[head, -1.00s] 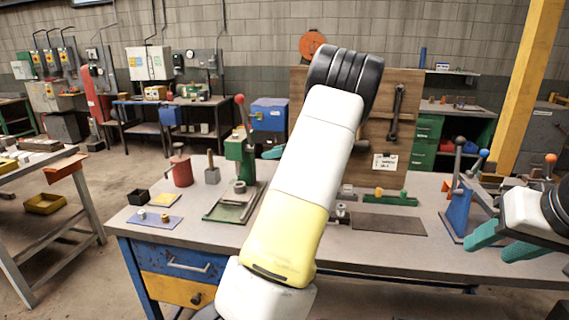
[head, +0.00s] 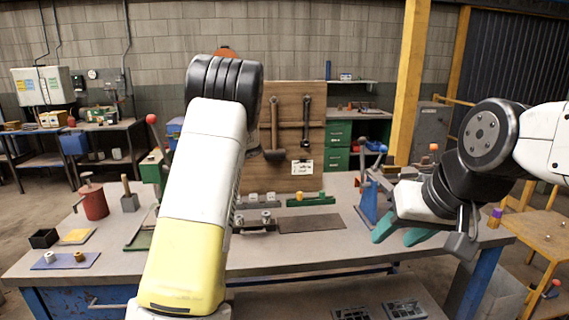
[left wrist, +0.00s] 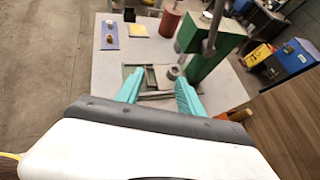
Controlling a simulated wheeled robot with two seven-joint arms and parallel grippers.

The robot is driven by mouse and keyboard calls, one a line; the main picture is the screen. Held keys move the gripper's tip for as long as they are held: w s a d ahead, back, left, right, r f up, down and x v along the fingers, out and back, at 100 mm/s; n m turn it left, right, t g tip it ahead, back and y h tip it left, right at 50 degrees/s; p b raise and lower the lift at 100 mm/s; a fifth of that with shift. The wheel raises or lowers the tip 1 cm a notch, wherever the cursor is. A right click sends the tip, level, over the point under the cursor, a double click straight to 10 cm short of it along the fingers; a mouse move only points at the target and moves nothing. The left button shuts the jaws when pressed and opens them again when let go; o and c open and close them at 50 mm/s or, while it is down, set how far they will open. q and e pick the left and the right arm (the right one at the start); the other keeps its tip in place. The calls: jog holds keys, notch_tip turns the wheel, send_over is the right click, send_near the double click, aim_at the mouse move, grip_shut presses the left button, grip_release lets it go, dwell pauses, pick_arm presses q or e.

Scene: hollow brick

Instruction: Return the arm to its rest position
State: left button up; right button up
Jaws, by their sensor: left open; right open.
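My left arm (head: 200,190), white with a yellow band and a black joint, rises through the middle of the head view. Its gripper is hidden there behind the arm. In the left wrist view my left gripper (left wrist: 158,95) shows two teal fingers spread apart with nothing between them. It is above the workbench, near the green press (left wrist: 208,45). My right gripper (head: 402,232) has teal fingers apart and empty. It hangs over the right part of the workbench (head: 330,250), in front of the blue lever stand (head: 368,200).
A red can (head: 93,202), a black box (head: 44,238) and a blue mat (head: 65,261) with small parts stand at the bench's left. A tool board (head: 290,130) rises behind. A dark mat (head: 310,224) lies in the middle. A wooden table (head: 540,235) stands at right.

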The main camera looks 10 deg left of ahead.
pick_arm(q)
jog(key=s+d+r+n+t+h, duration=0.1)
jog(key=s+d+n+h, duration=0.3)
jog(key=s, duration=0.7)
jog(key=s+d+r+n+t+h, duration=0.2)
jog(key=s+d+n+h, duration=0.3)
jog(key=s+d+n, duration=0.3)
jog(key=s+d+r+n+t+h, duration=0.1)
jog(key=s+d+r+n+h, duration=0.2)
jog(key=s+d, duration=1)
jog(key=s+n+h, duration=0.1)
jog(key=n, duration=0.2)
jog(key=shift+s+r+h, duration=0.3)
jog(key=shift+r+h, duration=0.05)
jog(key=shift+h, duration=0.05)
jog(key=shift+d, duration=0.1)
